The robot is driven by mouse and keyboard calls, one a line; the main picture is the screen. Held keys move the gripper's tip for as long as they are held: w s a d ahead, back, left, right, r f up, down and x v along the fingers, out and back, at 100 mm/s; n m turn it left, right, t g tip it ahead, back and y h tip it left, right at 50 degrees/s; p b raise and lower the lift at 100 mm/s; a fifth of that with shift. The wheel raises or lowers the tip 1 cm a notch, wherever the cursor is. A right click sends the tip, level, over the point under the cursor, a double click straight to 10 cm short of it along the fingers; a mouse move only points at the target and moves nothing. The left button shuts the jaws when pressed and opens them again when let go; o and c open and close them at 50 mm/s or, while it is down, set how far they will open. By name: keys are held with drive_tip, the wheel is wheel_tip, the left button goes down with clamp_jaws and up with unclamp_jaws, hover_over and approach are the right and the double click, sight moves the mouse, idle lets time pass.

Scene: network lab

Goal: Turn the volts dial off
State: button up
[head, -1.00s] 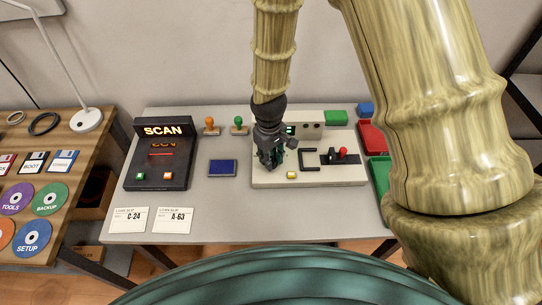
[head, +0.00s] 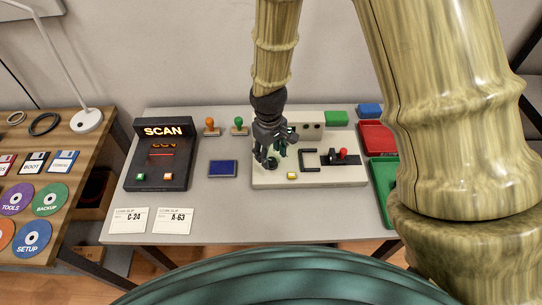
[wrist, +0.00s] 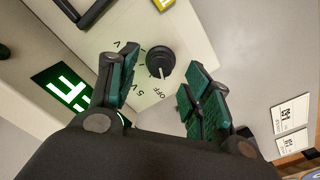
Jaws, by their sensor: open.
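The volts dial (wrist: 160,63) is a round black knob on a cream panel, seen in the wrist view between my fingers and beyond their tips. Its pale pointer mark faces the OFF label (wrist: 160,95); 5V and another V label are printed around it. My gripper (wrist: 163,80) is open, with one green-padded finger on each side of the dial and visible gaps to it. In the head view my gripper (head: 267,161) is over the left part of the cream panel (head: 325,176) and largely hides the dial.
A lit green display (wrist: 65,88) is beside the dial. A yellow button (head: 292,176) and a red-knobbed lever (head: 343,154) are on the same panel. The black SCAN unit (head: 160,160) stands left, a blue pad (head: 223,169) between. Red (head: 377,137) and green trays lie right.

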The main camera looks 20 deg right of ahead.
sight(270, 160)
wheel_tip(270, 160, up, 10)
drive_tip(key=shift+f, duration=0.2)
drive_tip(key=shift+a, duration=0.1)
idle(0.6)
